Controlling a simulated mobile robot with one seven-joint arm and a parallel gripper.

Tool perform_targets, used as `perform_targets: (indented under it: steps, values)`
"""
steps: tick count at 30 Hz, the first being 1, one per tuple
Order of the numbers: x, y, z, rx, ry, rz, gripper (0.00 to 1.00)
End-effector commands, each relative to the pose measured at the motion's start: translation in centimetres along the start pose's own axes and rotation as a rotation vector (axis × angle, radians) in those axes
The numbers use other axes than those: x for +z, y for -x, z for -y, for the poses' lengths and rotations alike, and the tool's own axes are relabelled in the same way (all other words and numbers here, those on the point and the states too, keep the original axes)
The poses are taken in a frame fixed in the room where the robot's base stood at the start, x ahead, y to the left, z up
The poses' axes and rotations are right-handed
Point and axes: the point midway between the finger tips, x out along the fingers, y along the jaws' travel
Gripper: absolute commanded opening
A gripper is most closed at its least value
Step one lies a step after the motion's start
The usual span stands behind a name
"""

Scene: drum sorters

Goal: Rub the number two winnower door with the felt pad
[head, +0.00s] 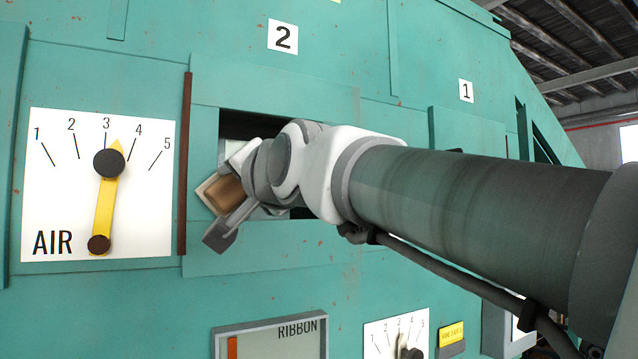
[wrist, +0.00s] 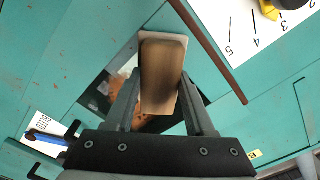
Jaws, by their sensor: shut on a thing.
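A brown block with a pale edge, taken to be the felt pad (head: 223,193), is between the fingers of my gripper (head: 230,195). The pad also fills the middle of the wrist view (wrist: 162,70). My gripper is shut on it. Below the number 2 plate (head: 283,37) is a dark-edged rectangular opening or pane (head: 238,126), taken to be the number two door. My wrist hides most of it. In the wrist view its dark pane (wrist: 93,98), with orange-brown patches, shows behind the fingers. I cannot tell whether the pad touches it.
A white AIR dial (head: 60,205) with a yellow lever (head: 105,205) stands left of my gripper, past a rust-brown vertical strip (head: 185,165). A RIBBON panel (head: 275,340) and a smaller dial (head: 385,335) are below. A number 1 plate (head: 466,91) is to the right.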

Motion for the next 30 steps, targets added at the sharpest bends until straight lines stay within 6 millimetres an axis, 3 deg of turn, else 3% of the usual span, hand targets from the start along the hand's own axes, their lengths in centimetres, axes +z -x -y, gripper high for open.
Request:
perform_targets:
  steps: [30]
  values:
    - [-0.1, -1.7, 0.1, -0.001, 0.0, -0.001, 0.1]
